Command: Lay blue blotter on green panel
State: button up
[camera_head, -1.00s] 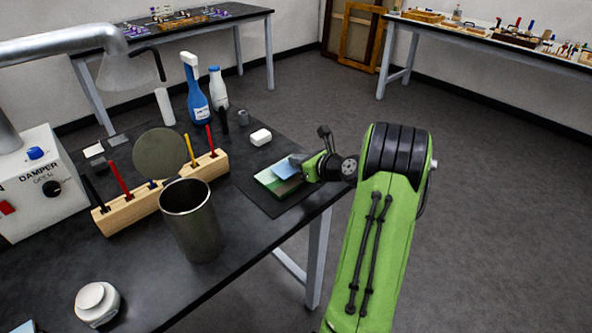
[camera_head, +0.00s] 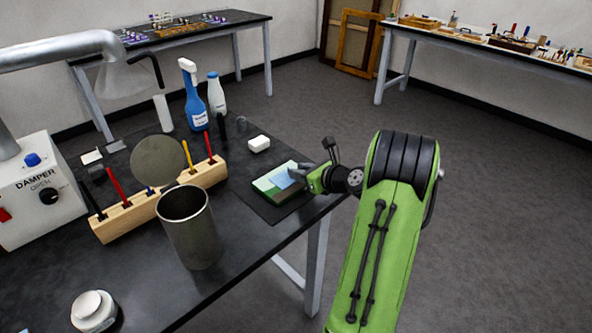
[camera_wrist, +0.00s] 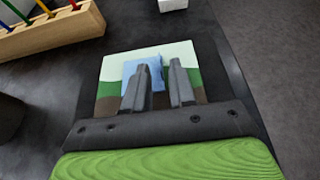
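The green panel (camera_head: 269,190), painted with a pale top, green hills and brown lower corners, lies on a dark mat on the bench. It also shows in the wrist view (camera_wrist: 111,72). The blue blotter (camera_head: 283,178) lies on the panel, on the side near my gripper. In the wrist view the blotter (camera_wrist: 157,75) is partly hidden behind my left finger. My gripper (camera_head: 302,176) is low over the panel's right edge. In the wrist view its two fingers (camera_wrist: 160,78) stand apart with a gap between them. Whether a finger touches the blotter is hard to tell.
A white block (camera_head: 259,144) sits behind the mat (camera_head: 262,207). A wooden tool rack (camera_head: 130,219), a metal beaker (camera_head: 190,232), a blue spray bottle (camera_head: 194,108) and a white bottle (camera_head: 217,95) stand to the left. The bench's edge runs just right of the mat.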

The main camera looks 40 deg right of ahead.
jog(key=p+v, duration=0.1)
jog(key=v, duration=0.9)
jog(key=shift+p, duration=0.4)
jog(key=w+a+r+n+g+y, duration=0.1)
jog(key=a+r+n+g, duration=0.15)
jog(key=a+n, duration=0.7)
jog(key=w+a+r+n+g+y, duration=0.1)
jog(key=a+n+g, duration=0.2)
jog(key=a+n, duration=0.65)
jog(key=s+a+r+n+g+h, duration=0.1)
jog(key=s+a+n, duration=0.4)
jog(key=s+n, duration=0.3)
jog(key=s+a+r+n+g+h, duration=0.1)
jog(key=s+a+r+n, duration=0.1)
jog(key=s+a+n, duration=0.4)
jog(key=s+n, duration=0.2)
jog(key=s, duration=0.1)
jog(key=shift+a+r+n, duration=0.25)
jog(key=shift+a+n, duration=0.05)
jog(key=shift+r, duration=0.1)
notch_tip(320, 180, up, 10)
jog(key=p, duration=1)
